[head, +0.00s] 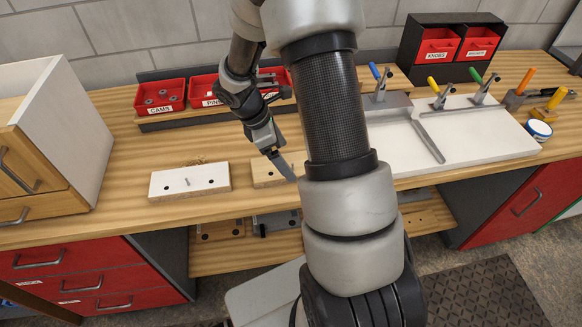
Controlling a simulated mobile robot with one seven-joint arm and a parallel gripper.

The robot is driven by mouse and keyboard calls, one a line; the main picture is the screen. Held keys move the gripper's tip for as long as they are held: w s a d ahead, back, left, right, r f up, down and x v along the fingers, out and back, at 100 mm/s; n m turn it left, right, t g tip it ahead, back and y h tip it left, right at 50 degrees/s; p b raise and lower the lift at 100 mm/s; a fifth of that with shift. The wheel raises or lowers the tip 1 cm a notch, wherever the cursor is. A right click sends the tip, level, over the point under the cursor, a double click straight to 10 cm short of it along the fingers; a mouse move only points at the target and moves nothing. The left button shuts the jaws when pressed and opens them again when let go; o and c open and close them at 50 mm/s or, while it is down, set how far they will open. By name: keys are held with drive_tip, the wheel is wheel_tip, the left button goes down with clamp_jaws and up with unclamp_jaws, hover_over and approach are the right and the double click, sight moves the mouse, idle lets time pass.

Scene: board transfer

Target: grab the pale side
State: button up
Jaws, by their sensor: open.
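A pale white side board (207,174) lies flat on the wooden bench at left centre. My gripper (283,166) is open and points down over the tan board, to the right of the pale one. A gap of bare bench shows between the two boards. I cannot tell whether the fingers touch the tan board.
A white cabinet (85,135) stands at the left. Red bins (160,96) line the back. A white plate with coloured-handled clamps (490,130) lies at right, with a round tub (539,130) beside it. Bare bench (125,160) shows left of the pale board.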

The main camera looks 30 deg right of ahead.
sight(290, 165)
drive_tip(key=x, duration=0.3)
drive_tip(key=shift+f, duration=0.3)
drive_tip(key=shift+c, duration=0.2)
